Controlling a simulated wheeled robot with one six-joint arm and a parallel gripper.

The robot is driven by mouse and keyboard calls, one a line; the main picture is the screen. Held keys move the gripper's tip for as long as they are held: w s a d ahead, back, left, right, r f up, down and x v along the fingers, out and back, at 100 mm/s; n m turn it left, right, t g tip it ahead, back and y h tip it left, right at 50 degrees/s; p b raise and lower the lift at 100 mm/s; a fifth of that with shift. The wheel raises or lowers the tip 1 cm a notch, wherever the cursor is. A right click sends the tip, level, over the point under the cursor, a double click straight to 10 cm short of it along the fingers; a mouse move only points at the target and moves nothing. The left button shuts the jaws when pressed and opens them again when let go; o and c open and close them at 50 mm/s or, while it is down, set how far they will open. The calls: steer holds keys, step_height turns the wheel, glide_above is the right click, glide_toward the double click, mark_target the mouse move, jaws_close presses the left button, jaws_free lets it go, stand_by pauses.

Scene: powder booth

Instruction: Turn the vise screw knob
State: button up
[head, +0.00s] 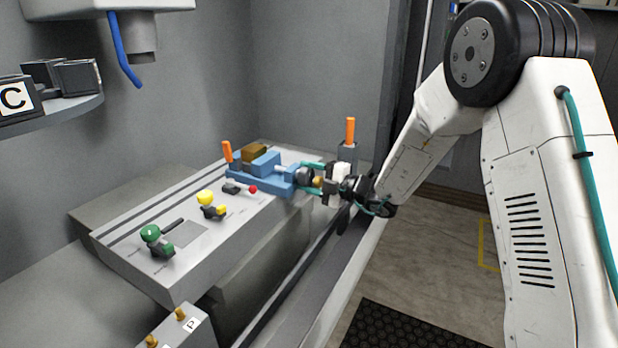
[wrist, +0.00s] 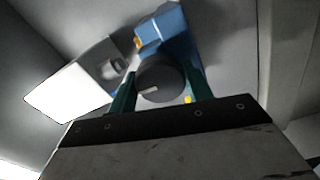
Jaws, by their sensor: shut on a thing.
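The blue vise (head: 264,171) sits at the far right end of the grey bench, with a brown block (head: 254,153) beside its blue jaw. Its dark round screw knob (head: 304,176) faces right, toward my arm. My gripper (head: 312,178) reaches in from the right and is shut on the knob. In the wrist view the knob (wrist: 160,78) shows a short pale mark on its face and sits between the two green fingers of my gripper (wrist: 158,88). The blue vise body (wrist: 168,35) shows behind it.
On the bench (head: 190,262) stand a green-knobbed lever (head: 150,235), a yellow-knobbed lever (head: 207,198) and a red-tipped lever (head: 252,189). An orange handle (head: 350,131) stands upright behind my gripper. A shelf (head: 60,113) with dark blocks hangs at upper left.

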steer(key=shift+m, duration=1.1)
steer(key=o, duration=1)
steer(key=shift+d, duration=0.1)
steer(key=v, duration=0.7)
steer(key=shift+s+d, duration=0.2)
steer(key=shift+d, duration=0.1)
